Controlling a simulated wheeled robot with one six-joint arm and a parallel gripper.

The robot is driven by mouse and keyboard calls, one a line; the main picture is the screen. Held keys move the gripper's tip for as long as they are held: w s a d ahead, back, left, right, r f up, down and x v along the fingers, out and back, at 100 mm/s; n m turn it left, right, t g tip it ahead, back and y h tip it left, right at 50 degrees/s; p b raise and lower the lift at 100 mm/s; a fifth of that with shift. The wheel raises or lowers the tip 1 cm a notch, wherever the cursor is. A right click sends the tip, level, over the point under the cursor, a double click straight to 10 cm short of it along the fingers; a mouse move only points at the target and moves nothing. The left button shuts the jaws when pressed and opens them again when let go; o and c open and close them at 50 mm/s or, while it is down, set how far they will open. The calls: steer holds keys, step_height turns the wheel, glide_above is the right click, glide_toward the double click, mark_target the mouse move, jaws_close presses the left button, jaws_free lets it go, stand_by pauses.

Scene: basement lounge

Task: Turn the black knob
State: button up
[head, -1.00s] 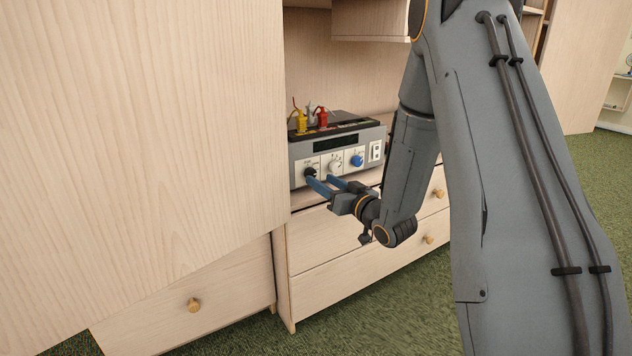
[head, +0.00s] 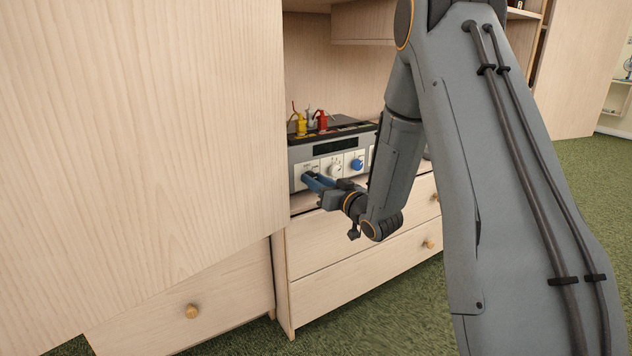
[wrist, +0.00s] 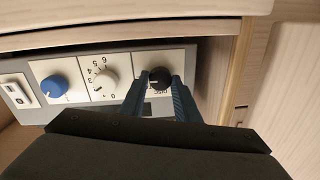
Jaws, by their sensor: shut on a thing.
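The black knob (wrist: 159,79) is on the front panel of a grey box-shaped device (head: 341,170), at the panel's left end in the head view. In the wrist view, which shows the panel upside down, the knob sits between the blue fingers of my gripper (wrist: 157,84). My gripper (head: 308,178) is shut on the knob; in the head view the fingers hide it. A white knob with a numbered dial (wrist: 105,80) and a blue knob (wrist: 55,88) are beside it on the same panel. The blue knob also shows in the head view (head: 357,165).
The device stands on a wooden cabinet with drawers (head: 350,240). A large wooden panel (head: 140,150) rises close on the left. Yellow (head: 301,126) and red (head: 322,121) connectors stand on top of the device. A white switch plate (wrist: 18,91) is at the panel's other end.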

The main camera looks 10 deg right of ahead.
steer(key=shift+n, duration=0.4)
steer(key=n+p, duration=0.2)
steer(key=n, duration=0.1)
steer(key=shift+n, duration=0.3)
steer(key=n+p, duration=0.1)
steer(key=n, duration=0.3)
steer(key=shift+h, duration=0.3)
steer(key=n, duration=0.2)
steer(key=n+p, duration=0.1)
steer(key=n, duration=0.1)
steer(key=shift+s+a+n+h, duration=0.1)
steer(key=shift+a+n+h, duration=0.05)
steer(key=shift+n+h, duration=0.15)
steer(key=shift+n, duration=2.1)
steer(key=o, duration=1)
steer(key=shift+o, duration=0.2)
